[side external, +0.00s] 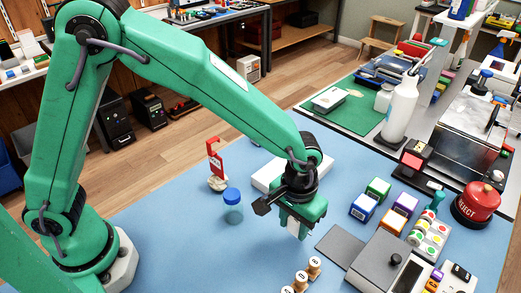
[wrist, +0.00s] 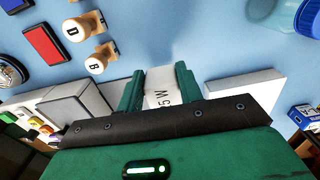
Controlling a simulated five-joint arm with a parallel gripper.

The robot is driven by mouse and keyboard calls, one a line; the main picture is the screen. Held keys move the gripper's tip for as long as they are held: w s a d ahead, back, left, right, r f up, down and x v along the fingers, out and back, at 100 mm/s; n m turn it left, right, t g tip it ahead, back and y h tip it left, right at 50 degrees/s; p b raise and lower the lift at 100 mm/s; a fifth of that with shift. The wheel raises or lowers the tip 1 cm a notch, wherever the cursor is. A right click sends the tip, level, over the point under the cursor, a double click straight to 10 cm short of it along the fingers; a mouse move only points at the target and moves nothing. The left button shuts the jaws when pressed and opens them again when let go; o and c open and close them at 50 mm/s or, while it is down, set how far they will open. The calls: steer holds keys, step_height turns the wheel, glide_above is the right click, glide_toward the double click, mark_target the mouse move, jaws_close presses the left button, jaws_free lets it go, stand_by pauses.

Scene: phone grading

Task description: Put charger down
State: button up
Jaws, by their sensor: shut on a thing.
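My gripper (side external: 298,230) points down over the blue mat (side external: 175,240), near the middle of the side external view. In the wrist view its two green fingers (wrist: 158,95) are shut on a white charger (wrist: 160,88) with "5 W" printed on it. The charger sits between the fingers, and part of it is hidden by the gripper body. In the side external view only a small pale part shows between the fingers. I cannot tell whether the charger touches the mat.
A white box (side external: 262,180) lies just behind the gripper. A blue-lidded jar (side external: 232,208) stands to its left, lettered stamps (side external: 314,264) in front. A dark grey pad (side external: 340,244) and a grey box (side external: 382,262) lie to the right. The mat at front left is clear.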

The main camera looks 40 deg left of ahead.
mark_target(293, 234)
steer(key=shift+w+f, duration=0.15)
steer(key=shift+f, duration=1.95)
steer(key=shift+f, duration=0.1)
steer(key=o, duration=1)
step_height(293, 234, up, 12)
steer(key=shift+a, duration=0.1)
